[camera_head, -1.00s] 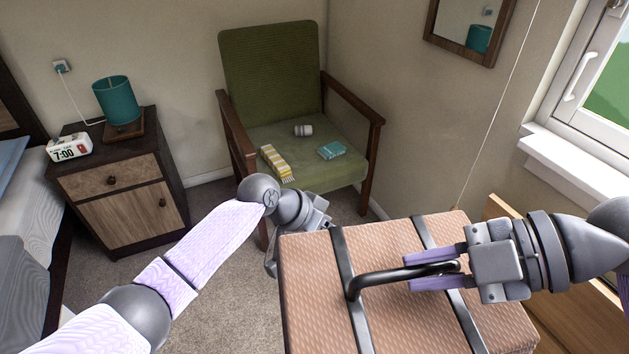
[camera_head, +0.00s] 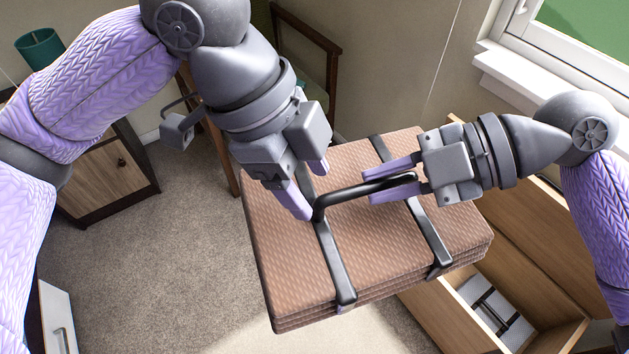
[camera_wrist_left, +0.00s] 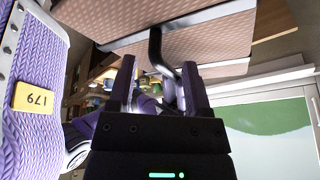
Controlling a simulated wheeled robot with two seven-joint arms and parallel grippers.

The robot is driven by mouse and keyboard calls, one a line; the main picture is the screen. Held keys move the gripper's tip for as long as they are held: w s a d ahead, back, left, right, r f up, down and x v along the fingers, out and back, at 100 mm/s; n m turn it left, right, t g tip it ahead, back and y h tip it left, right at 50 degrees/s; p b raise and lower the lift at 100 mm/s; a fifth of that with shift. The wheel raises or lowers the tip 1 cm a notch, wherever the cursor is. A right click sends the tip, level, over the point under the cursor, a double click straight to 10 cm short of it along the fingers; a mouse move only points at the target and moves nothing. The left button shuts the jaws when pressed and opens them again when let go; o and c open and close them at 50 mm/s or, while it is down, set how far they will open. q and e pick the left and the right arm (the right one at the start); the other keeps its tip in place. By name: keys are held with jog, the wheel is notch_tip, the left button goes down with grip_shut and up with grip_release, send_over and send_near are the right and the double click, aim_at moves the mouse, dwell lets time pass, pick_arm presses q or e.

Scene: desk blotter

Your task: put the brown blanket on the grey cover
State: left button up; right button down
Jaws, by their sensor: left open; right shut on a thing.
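The brown blanket (camera_head: 290,265) is a thick folded bundle with two black straps and a black handle (camera_head: 350,190) on top. My right gripper (camera_head: 367,182) is shut on the handle's right part and holds the bundle above the floor. My left gripper (camera_head: 305,186) is open at the handle's left end; in the left wrist view the handle (camera_wrist_left: 155,48) shows between its fingers (camera_wrist_left: 158,66). A pale grey bundle with dark straps (camera_head: 512,326), apparently the grey cover, lies low in the open wooden chest at the lower right, partly hidden.
The wooden chest (camera_head: 570,290) stands open below and right of the blanket. A nightstand (camera_head: 110,180) is at the left, and a white piece with a handle (camera_head: 57,315) is at the lower left. A chair is behind my left arm. Carpet (camera_head: 170,270) lies clear between.

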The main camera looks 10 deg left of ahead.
aim_at(320, 200)
pick_arm(q)
jog(key=shift+x, duration=1.85)
grip_shut()
jog(key=shift+w+r, duration=0.1)
pick_arm(e)
jog(key=shift+s+a, duration=0.1)
jog(key=shift+s, duration=0.05)
